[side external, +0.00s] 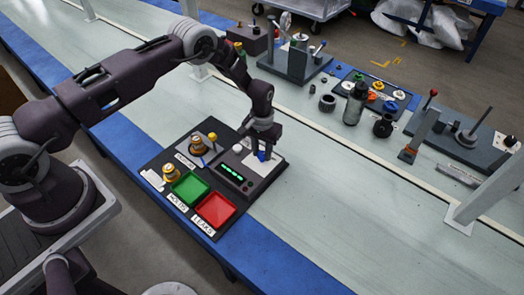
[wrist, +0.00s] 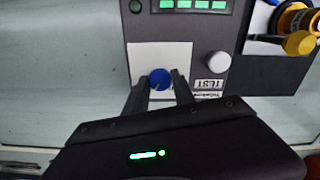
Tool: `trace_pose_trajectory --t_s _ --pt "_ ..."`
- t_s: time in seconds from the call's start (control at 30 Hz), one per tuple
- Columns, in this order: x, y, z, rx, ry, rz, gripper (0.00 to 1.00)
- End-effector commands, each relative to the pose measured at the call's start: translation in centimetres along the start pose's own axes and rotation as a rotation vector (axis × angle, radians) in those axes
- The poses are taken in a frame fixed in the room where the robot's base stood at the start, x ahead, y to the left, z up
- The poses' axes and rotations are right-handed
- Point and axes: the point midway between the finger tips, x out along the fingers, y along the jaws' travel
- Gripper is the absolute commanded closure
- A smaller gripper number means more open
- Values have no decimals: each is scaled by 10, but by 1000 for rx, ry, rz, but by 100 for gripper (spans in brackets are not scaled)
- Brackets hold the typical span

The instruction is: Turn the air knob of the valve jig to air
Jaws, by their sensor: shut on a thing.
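The valve jig (side external: 237,176) is a dark grey box with a row of green lights, on a dark board on the bench. Its blue round knob (wrist: 160,78) sits on a white plate (wrist: 141,57) in the wrist view, and it also shows under my gripper in the side view (side external: 262,156). A dark mark shows on the knob; its exact setting cannot be read. My gripper (wrist: 160,84) is shut on the blue knob, one finger on each side. A white knob (wrist: 217,64) with a TEST label (wrist: 209,86) is beside the plate.
A green tray (side external: 189,189) and a red tray (side external: 215,209) lie in front of the jig. Brass-coloured parts (side external: 197,145) stand to its left. Other fixtures, a bottle (side external: 355,104) and a parts tray (side external: 375,92) stand further back. The bench at right front is clear.

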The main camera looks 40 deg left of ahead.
Motion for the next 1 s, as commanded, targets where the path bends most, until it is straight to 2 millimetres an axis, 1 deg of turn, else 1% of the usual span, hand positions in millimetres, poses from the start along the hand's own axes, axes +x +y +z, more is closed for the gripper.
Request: trace_pose_trajectory --t_s 0.2,0.43,1.0 --pt "-1 0 -1 126 2 1 100" --pt "-1 0 -1 206 1 1 100" --pt "-1 0 -1 237 1 0 100"
